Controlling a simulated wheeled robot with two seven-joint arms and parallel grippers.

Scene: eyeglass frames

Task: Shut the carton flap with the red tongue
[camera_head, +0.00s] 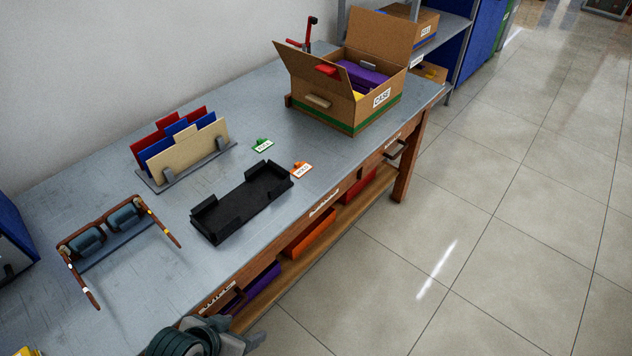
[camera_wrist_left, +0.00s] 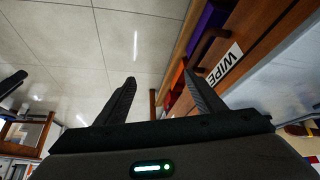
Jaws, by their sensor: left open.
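The cardboard carton (camera_head: 352,112) stands at the far end of the workbench, with a label and a green stripe on its front. Its left flap (camera_head: 304,71) stands open, tilted outward, and its back flap (camera_head: 383,38) stands upright. Purple and yellow things lie inside, partly hidden. My left gripper (camera_head: 250,341) is low at the near front edge of the bench, far from the carton. In the left wrist view its fingers (camera_wrist_left: 160,88) are apart with nothing between them. My right gripper is not seen.
Eyeglass frames (camera_head: 118,227) rest on a stand at the left. A black tray (camera_head: 240,205) and a file rack (camera_head: 186,160) stand mid-bench. Small green (camera_head: 262,145) and orange (camera_head: 301,169) tags lie between. A red clamp-like tool (camera_head: 309,32) stands behind the carton.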

